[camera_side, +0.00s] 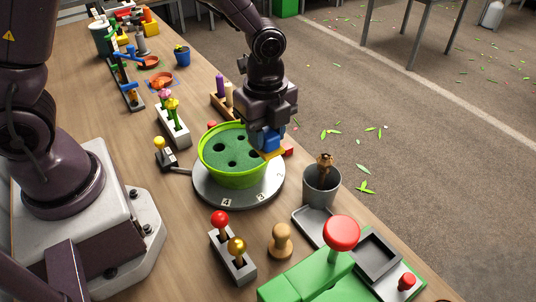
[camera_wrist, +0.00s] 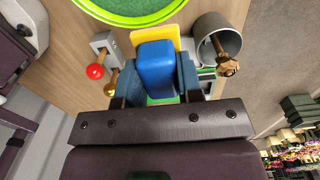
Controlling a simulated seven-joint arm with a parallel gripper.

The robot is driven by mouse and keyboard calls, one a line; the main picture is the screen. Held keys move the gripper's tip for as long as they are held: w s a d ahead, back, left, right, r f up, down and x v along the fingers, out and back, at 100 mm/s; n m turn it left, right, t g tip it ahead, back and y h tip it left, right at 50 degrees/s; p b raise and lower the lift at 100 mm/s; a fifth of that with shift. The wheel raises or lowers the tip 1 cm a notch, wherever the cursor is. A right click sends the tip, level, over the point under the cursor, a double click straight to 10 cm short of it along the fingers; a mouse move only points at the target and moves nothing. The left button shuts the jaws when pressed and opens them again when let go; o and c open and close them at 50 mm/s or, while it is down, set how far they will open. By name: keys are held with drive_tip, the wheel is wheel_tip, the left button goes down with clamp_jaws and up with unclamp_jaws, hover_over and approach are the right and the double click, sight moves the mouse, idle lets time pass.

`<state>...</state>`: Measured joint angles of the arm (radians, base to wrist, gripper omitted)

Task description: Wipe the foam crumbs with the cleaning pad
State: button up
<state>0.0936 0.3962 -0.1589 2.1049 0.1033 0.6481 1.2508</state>
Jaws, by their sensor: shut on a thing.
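My gripper (camera_side: 266,137) is shut on the blue handle of the cleaning pad (camera_side: 271,153), whose yellow base points down. The pad is at the right rim of the lime-green bowl (camera_side: 232,180); I cannot tell whether it touches. In the wrist view, the blue handle of the pad (camera_wrist: 157,70) sits between the fingers of my gripper (camera_wrist: 158,82), with the yellow base beyond it. The bowl (camera_wrist: 150,18) shows at the top there. It holds green foam with several dark holes. Foam crumbs are too small to make out in either view.
The bowl stands on a grey numbered turntable (camera_side: 256,196). A grey cup (camera_side: 321,187) with a wooden-handled tool stands to the right. A red-and-gold-knobbed lever box (camera_side: 232,262), a wooden peg (camera_side: 281,242) and a green station with a red button (camera_side: 341,233) are in front. Flowers in a holder (camera_side: 174,128) stand left.

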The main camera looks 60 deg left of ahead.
sight(193, 109)
drive_tip(key=w+a, duration=0.1)
drive_tip(key=a, duration=0.4)
drive_tip(key=w+a, duration=0.1)
drive_tip(key=a, duration=0.4)
drive_tip(key=w+a, duration=0.1)
drive_tip(key=a, duration=0.3)
drive_tip(key=shift+a, duration=0.4)
drive_tip(key=s+a, duration=0.3)
drive_tip(key=a, duration=1.2)
drive_tip(key=shift+s+f, duration=0.15)
drive_tip(key=shift+f, duration=3.25)
drive_tip(key=shift+s+f, duration=0.1)
drive_tip(key=shift+f, duration=3.3)
drive_tip(key=shift+a+f, duration=0.4)
drive_tip(key=shift+f, duration=0.3)
drive_tip(key=shift+a, duration=4.6)
drive_tip(key=shift+d, duration=5.05)
wheel_tip(193, 109, up, 8)
drive_tip(key=shift+a+f, duration=0.1)
